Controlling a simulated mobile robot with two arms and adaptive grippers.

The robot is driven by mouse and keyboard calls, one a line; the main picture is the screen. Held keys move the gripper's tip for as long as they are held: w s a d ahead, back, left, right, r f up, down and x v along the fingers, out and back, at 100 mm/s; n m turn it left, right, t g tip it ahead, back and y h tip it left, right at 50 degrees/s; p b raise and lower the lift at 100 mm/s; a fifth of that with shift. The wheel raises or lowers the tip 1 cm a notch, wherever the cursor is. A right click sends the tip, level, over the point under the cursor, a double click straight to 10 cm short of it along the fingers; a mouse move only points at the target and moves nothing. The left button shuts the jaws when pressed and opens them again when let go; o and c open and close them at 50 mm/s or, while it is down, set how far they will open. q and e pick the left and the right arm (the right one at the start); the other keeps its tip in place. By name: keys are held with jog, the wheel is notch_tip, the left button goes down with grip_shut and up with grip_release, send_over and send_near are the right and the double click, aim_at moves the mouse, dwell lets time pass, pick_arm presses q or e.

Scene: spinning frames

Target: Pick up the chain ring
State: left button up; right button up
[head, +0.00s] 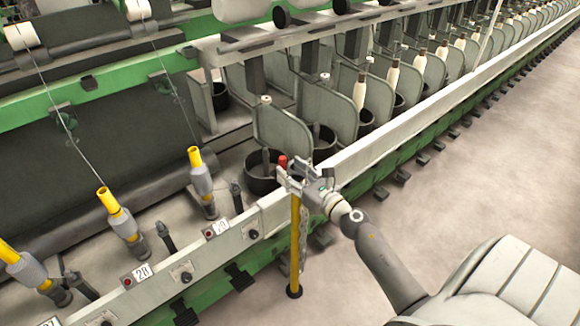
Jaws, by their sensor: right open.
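My right gripper (288,175) is open at the top of a yellow post (295,245), beside the green and grey spinning frame. A pale grey chain (304,235) hangs down along the right side of the post. The chain ring itself cannot be made out; the gripper covers the top of the post and of the chain. A small red knob (283,162) shows just behind the gripper's fingers. I cannot tell whether the fingers touch the post or the chain. My left gripper is not in view.
The spinning frame's front rail (390,130) runs from lower left to upper right behind the post. Yellow-topped spindles (202,182) stand at the left, and dark pots (262,172) sit behind the gripper. The floor (480,190) at the right is clear.

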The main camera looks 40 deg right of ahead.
aim_at(285, 166)
jog(key=shift+w+a+r+p, duration=0.15)
jog(key=shift+w+p, duration=0.25)
jog(key=shift+w, duration=1.9)
grip_shut()
